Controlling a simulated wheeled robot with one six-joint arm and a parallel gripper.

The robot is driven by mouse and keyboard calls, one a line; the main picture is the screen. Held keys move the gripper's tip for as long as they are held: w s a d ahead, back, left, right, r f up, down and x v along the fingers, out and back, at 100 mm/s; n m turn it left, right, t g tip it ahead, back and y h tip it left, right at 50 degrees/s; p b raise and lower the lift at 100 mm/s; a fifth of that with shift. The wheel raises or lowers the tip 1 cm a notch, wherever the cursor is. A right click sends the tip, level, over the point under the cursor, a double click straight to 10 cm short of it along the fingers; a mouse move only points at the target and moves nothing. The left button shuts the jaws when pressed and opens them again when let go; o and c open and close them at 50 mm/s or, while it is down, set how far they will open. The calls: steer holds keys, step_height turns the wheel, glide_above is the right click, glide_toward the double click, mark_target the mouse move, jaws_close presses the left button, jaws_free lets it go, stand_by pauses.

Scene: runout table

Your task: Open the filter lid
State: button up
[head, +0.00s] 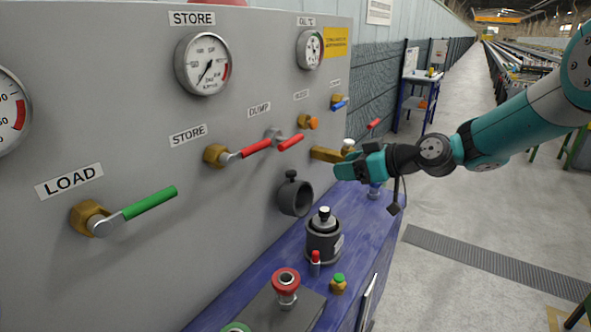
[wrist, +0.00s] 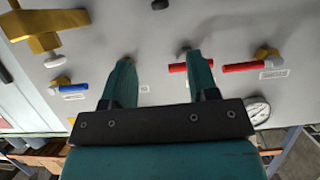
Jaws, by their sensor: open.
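No part is labelled filter lid in a way I can read. A brass fitting (head: 326,155) with a pale round cap (head: 348,146) sits on the panel's far right, partly hidden by my gripper. A brass branched body also shows at the wrist view's upper left (wrist: 42,32). A dark grey round housing (head: 295,198) with a black knob is mounted lower on the panel. My gripper (wrist: 158,65) is open, with nothing between its two teal fingers. It faces the panel; its contact with the brass fitting cannot be told.
The grey panel (head: 130,110) carries gauges, a green lever (head: 150,202), red levers (head: 256,148) and a blue lever (head: 339,104). A dark canister (head: 323,240) and a red button (head: 286,278) stand on the blue bench (head: 250,285).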

mark_target(295, 172)
steer(key=p+x, duration=0.5)
steer(key=x, duration=1)
steer(key=shift+a, duration=0.15)
steer(key=shift+c, duration=0.5)
